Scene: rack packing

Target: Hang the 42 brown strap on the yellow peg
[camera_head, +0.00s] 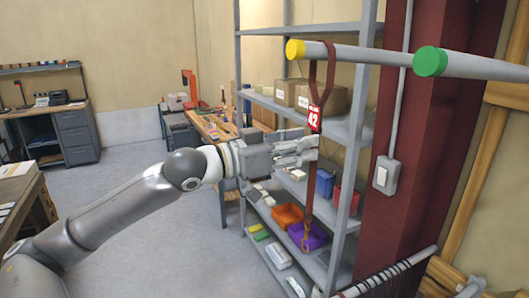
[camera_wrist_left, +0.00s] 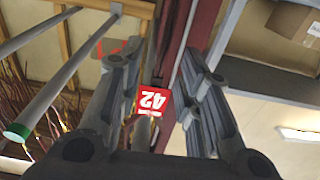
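The brown strap (camera_head: 310,185) hangs straight down from the yellow-tipped peg (camera_head: 295,49). Its upper loop appears to pass over the peg a little behind the yellow tip. A red tag with 42 (camera_head: 314,118) is on the strap below the loop, and a metal hook is at its lower end. My left gripper (camera_head: 308,150) is beside the strap, just below the tag. In the left wrist view the fingers (camera_wrist_left: 160,95) are spread apart, with the 42 tag (camera_wrist_left: 152,102) showing between them.
A green-tipped peg (camera_head: 430,62) sticks out to the right of the yellow one. A grey shelf (camera_head: 338,130) with boxes and coloured bins stands behind the strap. A dark red column (camera_head: 425,150) with a switch box is to the right. Open floor lies to the left.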

